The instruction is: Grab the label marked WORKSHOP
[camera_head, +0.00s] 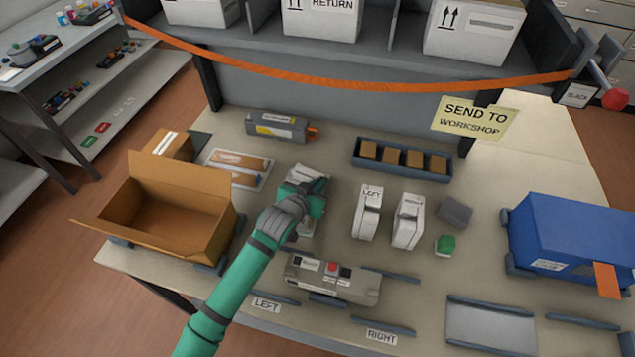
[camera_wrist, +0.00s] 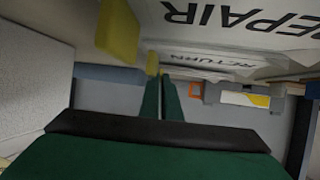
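A yellow sign reading SEND TO WORKSHOP (camera_head: 473,119) hangs at the back right of the bench. No separate label marked WORKSHOP is readable in either view. My gripper (camera_wrist: 162,97) has its two green fingers together, with nothing clearly seen between them. In the head view my gripper (camera_head: 304,196) is low over the middle of the bench and hides part of a whitish object there. In the wrist view, a white label reading REPAIR (camera_wrist: 240,18) is close above the fingers, and one reading RETURN (camera_wrist: 215,62) lies beyond it.
An open cardboard box (camera_head: 165,215) stands left and a grey device (camera_head: 330,280) in front. A blue tray (camera_head: 400,172) lies behind; an orange strap (camera_head: 350,83) spans the shelf.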

